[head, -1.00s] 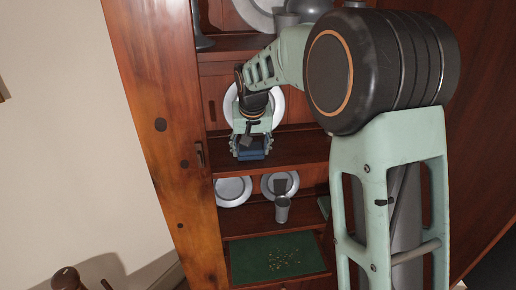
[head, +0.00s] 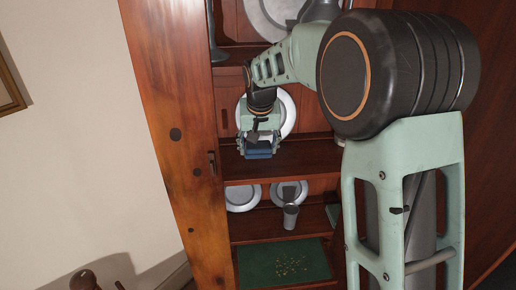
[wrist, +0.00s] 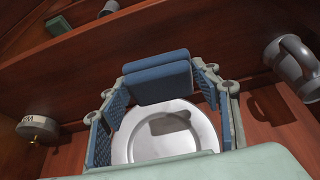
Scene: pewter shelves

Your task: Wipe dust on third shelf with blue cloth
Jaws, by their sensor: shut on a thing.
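My gripper (head: 259,150) is shut on the blue cloth (head: 259,154), a thick folded pad. The gripper is in the cabinet, over the middle shelf (head: 312,156) near its left side. In the wrist view the cloth (wrist: 158,80) lies across the fingertips, with a blue lattice finger on either side. I cannot tell whether the cloth touches the shelf. No dust is clear on this shelf. Pale yellowish specks (head: 291,266) lie on a green surface (head: 257,270) at the bottom of the cabinet.
A pale plate (head: 287,112) stands behind the gripper; it fills the lower wrist view (wrist: 135,150). A grey tankard (wrist: 293,65) is at right there, a round labelled tin (wrist: 38,127) at left. Plates (head: 241,198) and a grey cup (head: 290,217) stand one shelf lower. The cabinet's left side (head: 175,170) is close.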

